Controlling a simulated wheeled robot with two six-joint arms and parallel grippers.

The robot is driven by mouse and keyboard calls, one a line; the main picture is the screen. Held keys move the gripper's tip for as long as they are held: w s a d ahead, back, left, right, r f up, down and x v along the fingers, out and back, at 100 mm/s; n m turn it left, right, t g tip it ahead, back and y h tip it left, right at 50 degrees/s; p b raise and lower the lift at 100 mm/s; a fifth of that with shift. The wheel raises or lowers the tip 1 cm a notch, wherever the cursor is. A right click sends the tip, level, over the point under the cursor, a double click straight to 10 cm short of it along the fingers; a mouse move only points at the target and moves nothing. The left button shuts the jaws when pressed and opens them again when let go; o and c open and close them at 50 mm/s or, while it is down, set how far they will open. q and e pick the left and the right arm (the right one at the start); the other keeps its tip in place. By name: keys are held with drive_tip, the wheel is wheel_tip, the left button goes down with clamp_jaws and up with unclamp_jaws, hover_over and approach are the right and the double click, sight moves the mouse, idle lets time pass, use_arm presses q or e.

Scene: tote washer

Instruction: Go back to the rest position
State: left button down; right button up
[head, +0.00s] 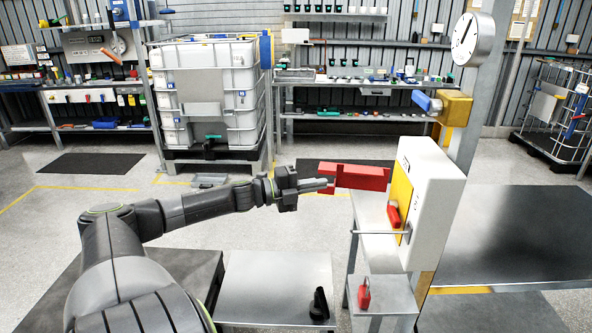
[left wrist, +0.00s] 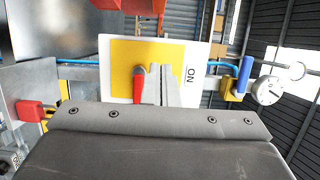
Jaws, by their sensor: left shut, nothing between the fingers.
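My left arm reaches in from the left in the head view, and its gripper (head: 322,185) is shut with nothing between the fingers. The fingertips are close to a red block-shaped part (head: 362,177); I cannot tell whether they touch. To their right is a white box (head: 432,205) with a yellow panel (head: 401,188) and a red handle (head: 393,215). In the left wrist view, the shut fingers (left wrist: 160,80) appear in front of the yellow panel (left wrist: 121,66), beside the red handle (left wrist: 138,88). My right gripper is not in view.
A red padlock (head: 364,295) stands on a small metal shelf (head: 385,290) below the box. A small black object (head: 319,304) is on a low grey table (head: 270,285). A post with a round gauge (head: 473,39) rises behind the box. Open floor lies beyond my arm.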

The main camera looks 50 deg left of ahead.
use_arm(q)
drive_tip(key=v, duration=0.2)
drive_tip(key=a+p+v, duration=0.1)
drive_tip(key=v, duration=0.2)
drive_tip(key=shift+w, duration=0.2)
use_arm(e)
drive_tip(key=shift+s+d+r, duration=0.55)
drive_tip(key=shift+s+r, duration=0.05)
use_arm(q)
drive_tip(key=shift+f, duration=0.1)
